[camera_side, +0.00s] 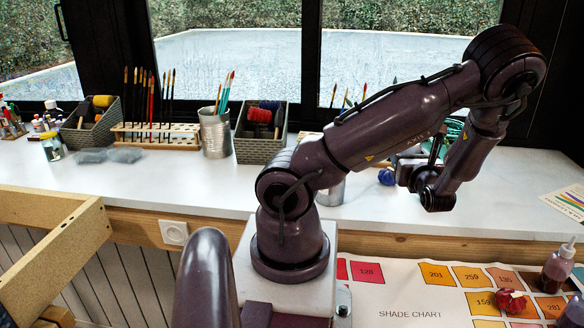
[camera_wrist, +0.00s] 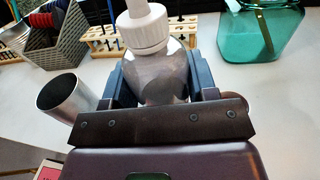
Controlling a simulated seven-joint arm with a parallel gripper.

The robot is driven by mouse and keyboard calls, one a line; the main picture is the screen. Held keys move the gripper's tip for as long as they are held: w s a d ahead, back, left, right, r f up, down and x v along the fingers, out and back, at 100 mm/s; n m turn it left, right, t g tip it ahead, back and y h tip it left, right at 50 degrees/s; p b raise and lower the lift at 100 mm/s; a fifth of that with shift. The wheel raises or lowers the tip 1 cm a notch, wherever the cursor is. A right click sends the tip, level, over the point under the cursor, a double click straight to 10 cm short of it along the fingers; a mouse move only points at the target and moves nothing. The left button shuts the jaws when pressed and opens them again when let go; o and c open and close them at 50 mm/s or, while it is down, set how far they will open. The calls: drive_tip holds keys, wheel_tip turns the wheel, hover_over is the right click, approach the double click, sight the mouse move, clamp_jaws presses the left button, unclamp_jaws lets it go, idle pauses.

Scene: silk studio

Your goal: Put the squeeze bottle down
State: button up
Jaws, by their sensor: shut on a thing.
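The squeeze bottle (camera_wrist: 155,75) has a white ribbed cap and a clear greyish body. In the wrist view it stands between the two dark fingers of my gripper (camera_wrist: 157,82), which is shut on its body. The bottle's lower part is hidden behind the gripper. In the side view my gripper (camera_side: 408,174) is over the white worktop (camera_side: 490,185), right of the middle, and my arm hides most of the bottle. I cannot tell whether its base touches the worktop.
A metal cup (camera_wrist: 66,95) stands left of my gripper and a teal glass jar (camera_wrist: 262,32) stands beyond it to the right. A brush rack (camera_side: 155,135) and baskets line the back. The right worktop is mostly clear. Other bottles (camera_side: 557,268) stand at the lower right.

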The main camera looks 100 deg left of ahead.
drive_tip(key=n+g, duration=0.1)
drive_tip(key=s+n+g, duration=0.1)
drive_tip(key=s+g+h, duration=0.1)
drive_tip(key=g, duration=0.1)
drive_tip(key=shift+s+r+n, duration=0.25)
drive_tip(key=shift+r+n, duration=0.05)
drive_tip(key=shift+n, duration=0.1)
drive_tip(key=n+g, duration=0.1)
hover_over(386, 208)
drive_tip(key=shift+h, duration=0.4)
drive_tip(key=shift+f, duration=4.15)
drive_tip(key=o, duration=0.9)
drive_tip(key=shift+f, duration=0.1)
